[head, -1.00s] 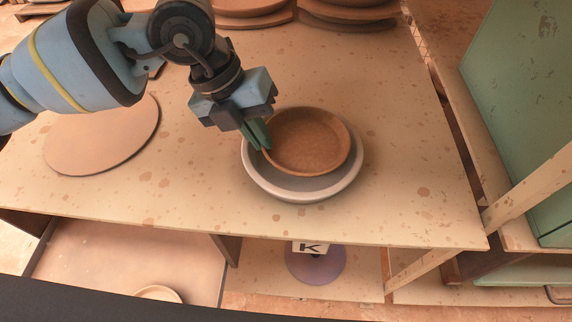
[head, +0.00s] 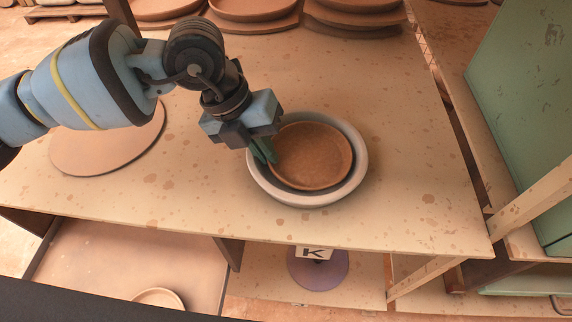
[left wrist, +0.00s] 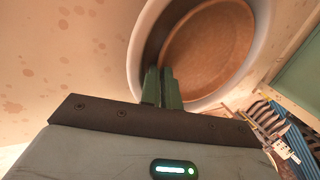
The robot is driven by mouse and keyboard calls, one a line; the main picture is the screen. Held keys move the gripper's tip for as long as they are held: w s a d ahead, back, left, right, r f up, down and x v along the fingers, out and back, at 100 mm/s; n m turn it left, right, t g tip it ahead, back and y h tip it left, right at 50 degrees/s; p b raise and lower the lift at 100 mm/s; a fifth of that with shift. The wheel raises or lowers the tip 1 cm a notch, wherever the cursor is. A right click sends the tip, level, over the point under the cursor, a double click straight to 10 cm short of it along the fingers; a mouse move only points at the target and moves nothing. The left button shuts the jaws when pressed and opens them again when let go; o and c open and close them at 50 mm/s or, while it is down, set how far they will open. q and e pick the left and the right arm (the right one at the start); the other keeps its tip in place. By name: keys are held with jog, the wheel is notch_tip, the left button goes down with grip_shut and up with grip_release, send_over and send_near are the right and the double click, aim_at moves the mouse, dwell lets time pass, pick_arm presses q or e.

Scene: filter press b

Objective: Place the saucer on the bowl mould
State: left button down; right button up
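The saucer (head: 312,157) is a brown clay dish. It lies level within the outline of the bowl mould (head: 300,199), a round pale grey ring-shaped form on the table. I cannot tell whether the saucer rests on it. My left gripper (head: 263,151) reaches in from the left, its green fingers pointing down, shut on the saucer's left rim. In the left wrist view the fingers (left wrist: 162,86) are close together at the edge of the saucer (left wrist: 210,48), with the mould's rim (left wrist: 139,50) around it. My right gripper is not in view.
A flat round clay-coloured board (head: 105,145) lies on the table (head: 400,215) to the left. More brown dishes (head: 255,8) stand at the back. A green cabinet (head: 525,110) is at the right. A lower shelf holds a purple disc (head: 318,272). The front right tabletop is clear.

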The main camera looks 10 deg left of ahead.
pick_arm(q)
jog(key=c, duration=1.9)
grip_release()
jog(key=shift+s+f, duration=0.2)
jog(key=shift+f, duration=0.5)
jog(key=v, duration=0.9)
jog(key=p+v, duration=0.1)
jog(key=v, duration=0.3)
jog(key=shift+w+d+r, duration=0.2)
jog(key=shift+r, duration=0.25)
jog(key=shift+f, duration=0.1)
